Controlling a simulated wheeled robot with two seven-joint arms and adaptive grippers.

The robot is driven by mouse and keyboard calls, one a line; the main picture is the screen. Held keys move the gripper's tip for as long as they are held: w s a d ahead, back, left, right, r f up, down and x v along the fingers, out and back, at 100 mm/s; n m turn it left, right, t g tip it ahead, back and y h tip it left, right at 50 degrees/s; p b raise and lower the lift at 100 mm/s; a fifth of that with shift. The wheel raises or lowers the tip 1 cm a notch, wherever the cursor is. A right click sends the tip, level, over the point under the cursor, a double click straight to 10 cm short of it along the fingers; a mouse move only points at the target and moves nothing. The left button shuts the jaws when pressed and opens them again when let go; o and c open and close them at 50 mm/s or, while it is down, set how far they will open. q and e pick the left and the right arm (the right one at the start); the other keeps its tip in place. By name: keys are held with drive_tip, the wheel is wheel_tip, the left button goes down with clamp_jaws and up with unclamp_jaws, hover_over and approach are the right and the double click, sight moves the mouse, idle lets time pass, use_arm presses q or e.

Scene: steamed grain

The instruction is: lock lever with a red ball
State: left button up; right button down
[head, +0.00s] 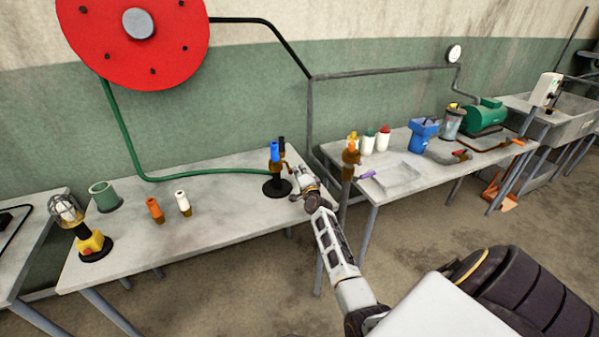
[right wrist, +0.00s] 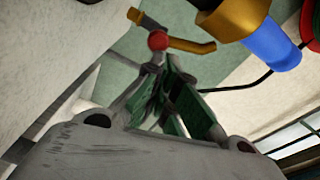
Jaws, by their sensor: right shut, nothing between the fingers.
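The lever's red ball (right wrist: 158,41) shows in the right wrist view, with a brass arm (right wrist: 192,46) running to the right of it. The ball is just beyond the tips of my right gripper (right wrist: 160,68); I cannot tell whether they touch. The gripper is shut and empty, with green finger pads. In the head view my right gripper (head: 300,177) is beside the brass fitting with a blue top (head: 274,152), which stands on a black round base (head: 277,187) at the table's right end. The ball is too small to make out there. My left gripper is not in view.
The left table (head: 225,228) holds an orange nozzle (head: 154,210), a white nozzle (head: 183,204), a green cup (head: 104,196) and a caged lamp (head: 66,212). A green hose (head: 200,174) runs to the fitting. A second table (head: 430,180) with bottles stands right, past a gap.

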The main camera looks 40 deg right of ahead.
drive_tip(key=v, duration=0.7)
drive_tip(key=shift+s, duration=0.4)
drive_tip(key=shift+f, duration=0.1)
idle(0.5)
drive_tip(key=shift+a, duration=0.1)
